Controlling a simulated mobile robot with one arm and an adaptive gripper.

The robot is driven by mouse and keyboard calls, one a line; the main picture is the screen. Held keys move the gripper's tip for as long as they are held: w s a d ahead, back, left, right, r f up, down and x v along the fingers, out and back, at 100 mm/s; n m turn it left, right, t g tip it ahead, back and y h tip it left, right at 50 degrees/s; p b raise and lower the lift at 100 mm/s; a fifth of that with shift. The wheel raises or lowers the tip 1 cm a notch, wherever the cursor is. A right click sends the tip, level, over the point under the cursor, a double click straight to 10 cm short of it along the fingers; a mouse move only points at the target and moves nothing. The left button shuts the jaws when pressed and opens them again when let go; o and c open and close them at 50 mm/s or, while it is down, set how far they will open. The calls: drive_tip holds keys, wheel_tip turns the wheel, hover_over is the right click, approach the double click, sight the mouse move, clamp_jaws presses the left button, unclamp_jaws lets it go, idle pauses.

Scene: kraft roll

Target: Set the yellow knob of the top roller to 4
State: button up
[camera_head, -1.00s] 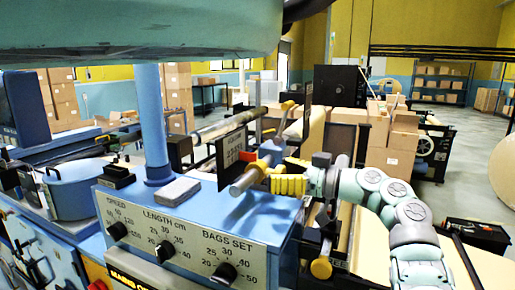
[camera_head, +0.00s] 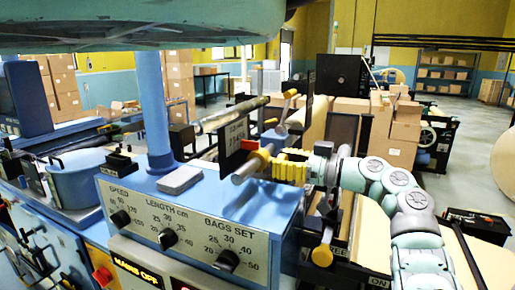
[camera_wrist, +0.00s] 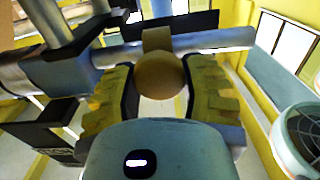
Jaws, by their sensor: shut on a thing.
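The yellow knob (camera_wrist: 160,76) shows in the wrist view as a rounded tan-yellow end with a bar above it. It sits between the two ribbed yellow fingers of my gripper (camera_wrist: 160,92), which is shut on it. In the head view my gripper (camera_head: 270,165) reaches in from the right to the near end of the top roller (camera_head: 246,171), above the blue machine. There the fingers partly hide the knob. A dark plate with a pale scale (camera_head: 236,133) stands just behind; its numbers and the knob's setting are too small to read.
A blue control box (camera_head: 190,225) with several black dials lies below left of my gripper. A grey pad (camera_head: 180,180) rests on its top. Another yellow knob (camera_head: 322,255) is lower, beneath my arm. Cardboard boxes (camera_head: 397,135) are stacked behind.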

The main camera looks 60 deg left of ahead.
drive_tip(key=shift+s+f+b, duration=0.15)
drive_tip(key=shift+f+b, duration=0.1)
drive_tip(key=shift+b, duration=0.5)
drive_tip(key=b, duration=0.2)
drive_tip(key=shift+s+d+f+b, duration=0.1)
drive_tip(key=shift+s+d+b, duration=0.1)
drive_tip(key=shift+s+b, duration=0.15)
drive_tip(key=shift+s+d+r+b, duration=0.2)
drive_tip(key=shift+r+b, duration=0.1)
drive_tip(key=shift+b, duration=0.6)
drive_tip(key=o, duration=1.3)
drive_tip(key=shift+r, duration=0.1)
drive_tip(key=v, duration=1.2)
drive_tip(key=shift+d, duration=0.1)
